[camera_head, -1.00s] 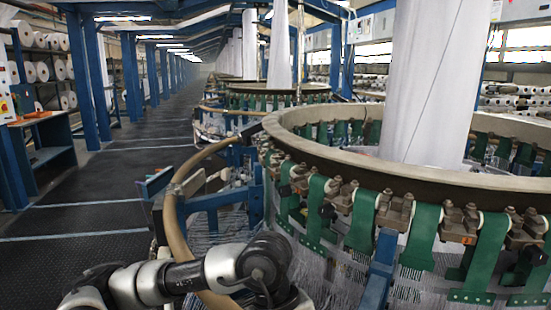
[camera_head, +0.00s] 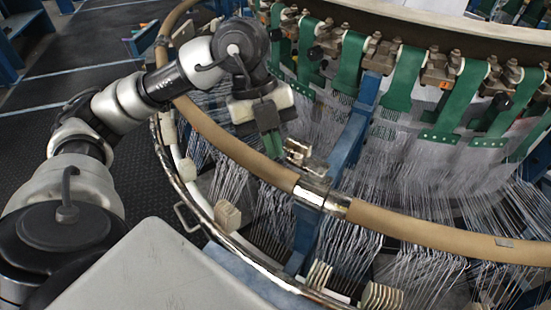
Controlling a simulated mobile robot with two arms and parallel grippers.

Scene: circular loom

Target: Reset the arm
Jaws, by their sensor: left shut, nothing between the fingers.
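My left arm comes in from the left in the head view and bends down over the loom's outer ring. Its gripper (camera_head: 268,128) points down just inside the tan ring. My right gripper is not in view.
White threads (camera_head: 340,245) hang in dense bundles inside the ring. Green straps (camera_head: 407,75) and metal brackets line the upper rim. A blue post (camera_head: 352,135) stands close right of the gripper.

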